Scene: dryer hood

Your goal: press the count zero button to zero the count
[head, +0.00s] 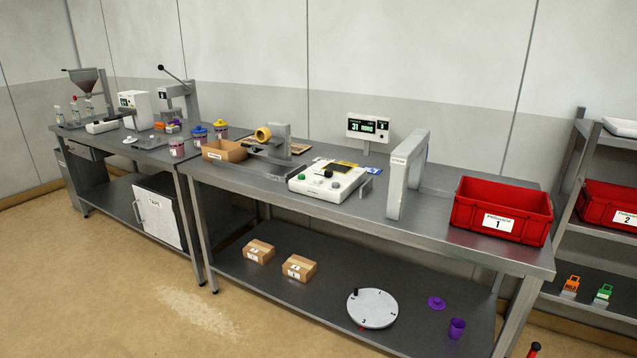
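A white control box (312,186) sits on the right-hand steel bench. A green button (302,177), a dark knob (328,173) and other small controls show on its top. Their labels are too small to read, so I cannot tell which one is the count zero button. Behind it, a white display unit (382,136) on a post shows green characters that look like "31" and a word I cannot make out clearly. Neither of my grippers is in view.
A grey arch (397,185) stands right of the control box, then a red bin (468,216) marked 1. A tape dispenser (275,140) and an open carton (215,153) stand to the left. Bench space in front of the control box is clear.

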